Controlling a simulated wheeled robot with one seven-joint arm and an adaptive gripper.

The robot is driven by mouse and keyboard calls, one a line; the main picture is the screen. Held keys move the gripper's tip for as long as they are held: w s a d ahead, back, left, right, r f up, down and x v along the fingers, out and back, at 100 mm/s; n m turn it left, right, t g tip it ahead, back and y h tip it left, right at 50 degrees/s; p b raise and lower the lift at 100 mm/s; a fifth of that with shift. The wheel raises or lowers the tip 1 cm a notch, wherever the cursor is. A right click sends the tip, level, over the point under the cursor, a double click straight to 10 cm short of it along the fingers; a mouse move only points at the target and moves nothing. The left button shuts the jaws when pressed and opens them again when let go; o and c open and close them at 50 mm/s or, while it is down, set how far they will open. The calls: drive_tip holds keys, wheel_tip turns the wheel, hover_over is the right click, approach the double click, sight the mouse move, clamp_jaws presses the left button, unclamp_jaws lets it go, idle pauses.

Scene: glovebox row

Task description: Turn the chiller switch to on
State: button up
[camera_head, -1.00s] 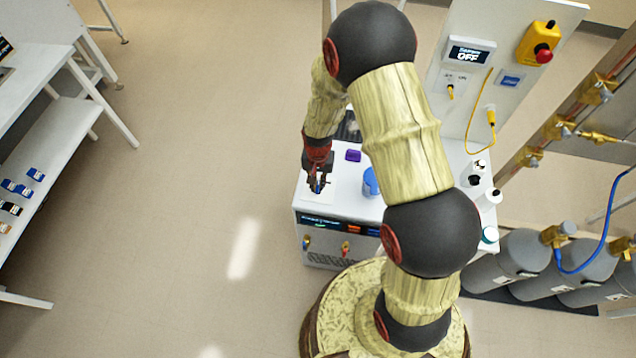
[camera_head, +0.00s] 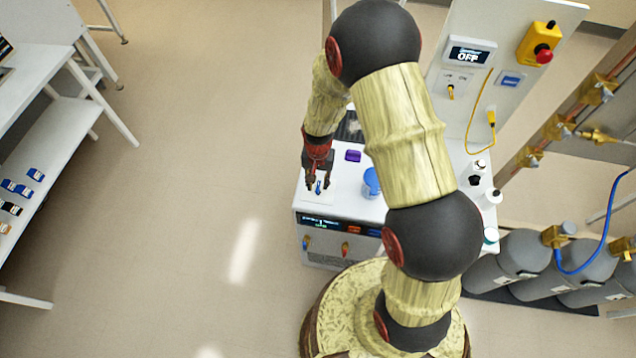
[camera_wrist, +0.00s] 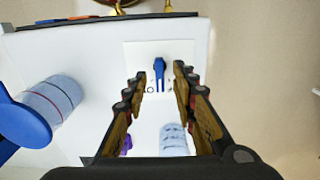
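A small blue switch lever (camera_wrist: 159,72) stands on a white plate (camera_wrist: 178,53) with dark marks beside it, too small to read. In the head view the lever (camera_head: 318,187) is on top of the white bench unit (camera_head: 340,208). My gripper (camera_head: 318,184) is just above it, pointing down. In the wrist view my gripper (camera_wrist: 158,88) is open, with the lever between the two fingers and a visible gap on each side. A wall display (camera_head: 468,54) reads OFF, above a yellow lever (camera_head: 451,91); its upper line is too small to read.
A blue-capped cylinder (camera_wrist: 50,108) stands left of my gripper in the wrist view. A purple item (camera_head: 353,155) lies behind the plate. Small bottles (camera_head: 492,196) stand at the unit's right side. Gas cylinders (camera_head: 520,255) are farther right. Open floor lies left.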

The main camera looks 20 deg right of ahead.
sight(319, 187)
wheel_tip(319, 187, up, 11)
idle(0.3)
idle(0.5)
drive_tip(key=s+r+n+t+b, duration=0.5)
drive_tip(key=s+r+b, duration=0.7)
drive_tip(key=s+r, duration=0.5)
drive_tip(key=s+n, duration=0.1)
drive_tip(key=s, duration=0.2)
drive_tip(key=shift+d+t, duration=0.3)
drive_tip(key=shift+d, duration=0.1)
drive_tip(key=shift+w, duration=0.1)
